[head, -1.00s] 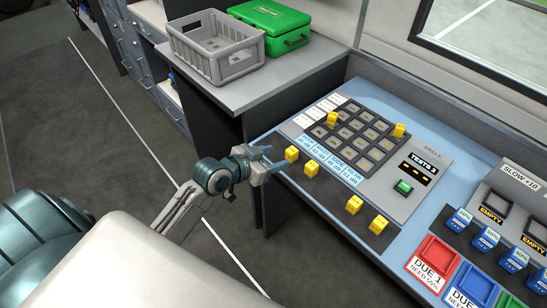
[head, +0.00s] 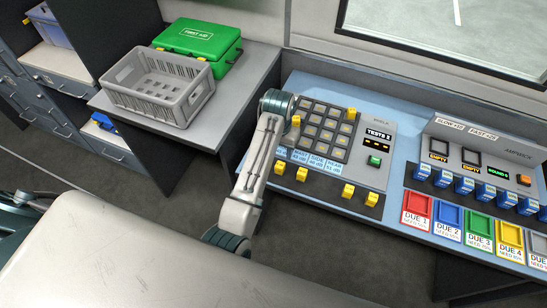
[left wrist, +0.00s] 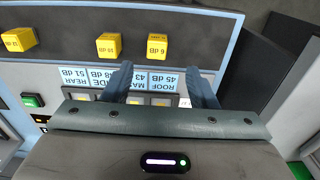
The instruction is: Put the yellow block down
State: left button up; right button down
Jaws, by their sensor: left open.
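Several yellow blocks show in the head view. One (head: 297,120) stands at the left edge of the dark slotted board (head: 322,146) and one (head: 351,115) at its top right. Others (head: 280,168) stand along the dark strip (head: 325,186) in front. My left gripper (left wrist: 160,69) is open in the left wrist view, with nothing held between its fingers. The fingers are over the blue-and-white label row, beside a yellow 6 dB block (left wrist: 157,46) and another block (left wrist: 109,46). In the head view my wrist hides the fingers. My right gripper is not in view.
A grey crate (head: 130,92) and green first-aid case (head: 199,36) stand on the side counter. A green button (head: 375,161) sits right of the board. Coloured trays (head: 417,211) and blue blocks (head: 443,178) occupy the bench's right.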

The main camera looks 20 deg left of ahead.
aim_at(279, 166)
pick_arm(q)
jog(key=shift+w+d+r, duration=0.1)
jog(key=shift+d+r, duration=0.05)
jog(key=shift+r, duration=0.2)
jog(key=shift+f, duration=0.35)
jog(key=f, duration=0.2)
jog(key=d+f+p, duration=0.1)
jog(key=shift+f, duration=0.4)
jog(key=shift+w+f, duration=0.1)
jog(key=shift+f, duration=0.25)
jog(key=shift+a+f+p, duration=0.2)
jog(key=shift+p, duration=0.25)
jog(key=f, duration=0.1)
jog(key=f+p, duration=0.2)
jog(key=f, duration=0.1)
jog(key=shift+s+a+f, duration=0.1)
jog(key=shift+s+a, duration=0.1)
jog(key=shift+s, duration=0.05)
jog(key=shift+f, duration=0.4)
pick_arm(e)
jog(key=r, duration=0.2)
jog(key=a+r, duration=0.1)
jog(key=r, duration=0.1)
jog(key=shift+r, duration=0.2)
pick_arm(q)
jog(key=shift+c, duration=0.2)
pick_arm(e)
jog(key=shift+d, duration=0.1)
